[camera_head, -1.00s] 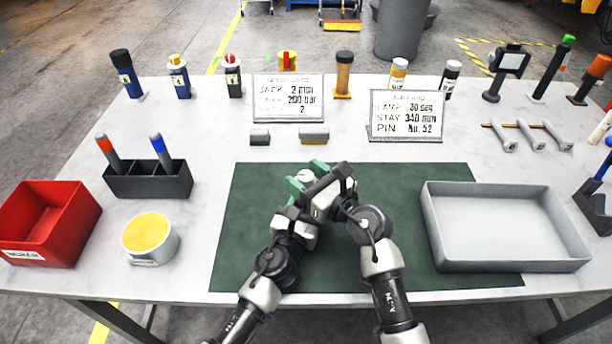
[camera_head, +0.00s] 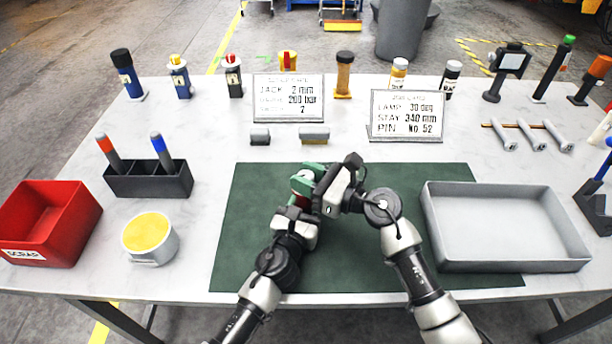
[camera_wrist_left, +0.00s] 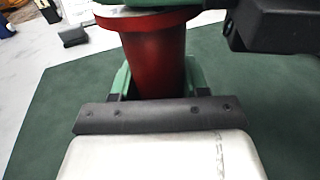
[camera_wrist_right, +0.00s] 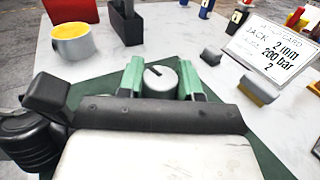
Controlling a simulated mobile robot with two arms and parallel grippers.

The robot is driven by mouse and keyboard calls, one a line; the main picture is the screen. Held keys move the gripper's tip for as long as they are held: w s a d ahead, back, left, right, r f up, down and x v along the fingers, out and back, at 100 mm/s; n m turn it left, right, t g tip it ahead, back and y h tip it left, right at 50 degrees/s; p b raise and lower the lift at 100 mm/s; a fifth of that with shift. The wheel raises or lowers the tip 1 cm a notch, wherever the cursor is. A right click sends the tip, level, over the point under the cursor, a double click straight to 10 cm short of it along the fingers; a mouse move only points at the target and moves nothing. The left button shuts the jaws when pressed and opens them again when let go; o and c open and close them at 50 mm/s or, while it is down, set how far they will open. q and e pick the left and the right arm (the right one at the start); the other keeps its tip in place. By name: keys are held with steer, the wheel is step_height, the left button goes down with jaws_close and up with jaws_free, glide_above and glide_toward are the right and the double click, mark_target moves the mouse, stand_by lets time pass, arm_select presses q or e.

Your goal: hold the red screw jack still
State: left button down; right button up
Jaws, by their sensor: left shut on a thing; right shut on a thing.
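The red screw jack (camera_wrist_left: 155,55) stands upright over the green mat, with its red column filling the middle of the left wrist view. My left gripper (camera_head: 301,197) is shut on this red column, one green finger on each side. My right gripper (camera_head: 309,176) is above it, shut on the jack's round grey top (camera_wrist_right: 160,82). That top carries a dark pointer mark. In the head view my grippers hide most of the jack. Its foot is hidden, so I cannot tell whether it touches the mat.
The green mat (camera_head: 255,230) is mostly clear around my arms. A grey tray (camera_head: 500,260) lies to its right. A yellow-topped pot (camera_head: 152,250), a black holder (camera_head: 150,183) and a red scrap bin (camera_head: 75,225) stand left. Two cards, one a jack card (camera_head: 288,98), stand behind.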

mark_target(306, 175)
steer(key=n+g+y, duration=0.1)
steer(key=g, duration=0.1)
steer(key=n+g+y, duration=0.1)
steer(key=n+g, duration=0.1)
steer(key=g, duration=0.1)
steer(key=shift+n+g, duration=0.3)
steer(key=n+g, duration=0.1)
steer(key=g, duration=0.1)
steer(key=n+g, duration=0.2)
steer(key=g, duration=0.1)
steer(key=shift+n+g, duration=0.3)
arm_select(q)
steer(key=shift+d, duration=0.1)
arm_select(e)
steer(key=n+g+h, duration=0.1)
steer(key=n+g, duration=0.1)
steer(key=g, duration=0.1)
steer(key=n+g, duration=0.2)
steer(key=g, duration=0.1)
steer(key=shift+g+h, duration=0.3)
steer(key=shift+h, duration=0.1)
steer(key=shift+f+n+g+h, duration=0.15)
steer(key=shift+n+g+h, duration=0.85)
steer(key=shift+n+g, duration=0.3)
steer(key=shift+s+g, duration=0.1)
steer(key=shift+g, duration=0.2)
steer(key=o, duration=0.9)
step_height(306, 175, up, 10)
steer(key=shift+r, duration=0.1)
